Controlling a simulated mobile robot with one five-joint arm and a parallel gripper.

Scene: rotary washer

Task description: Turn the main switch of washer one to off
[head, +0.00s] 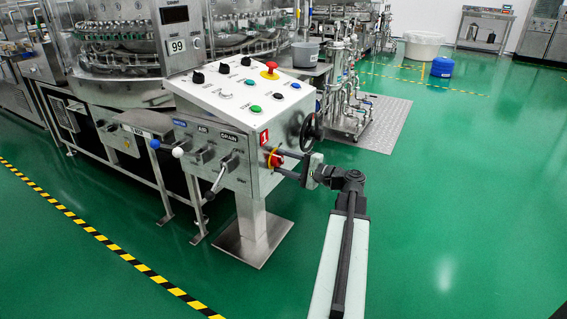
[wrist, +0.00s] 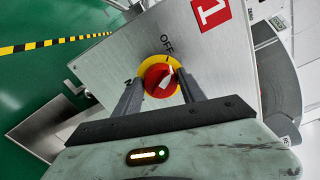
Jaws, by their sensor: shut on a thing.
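The main switch (head: 277,161) is a red rotary knob on a yellow round plate, on the right side face of the steel control box (head: 240,92). A red label with a white 1 (head: 264,137) is above it. In the wrist view the knob (wrist: 158,76) sits between the two fingers of my gripper (wrist: 161,88), which is shut on it. Its white pointer mark slants to the upper right, on the side of the OFF lettering (wrist: 167,45). The ON lettering is at the left, partly hidden by a finger.
A black handwheel (head: 311,131) is just right of the switch. Valve levers, including a drain handle (head: 219,178), stick out of the front. The top has several buttons and a red emergency stop (head: 269,70). Green floor (head: 440,220) is clear at the right.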

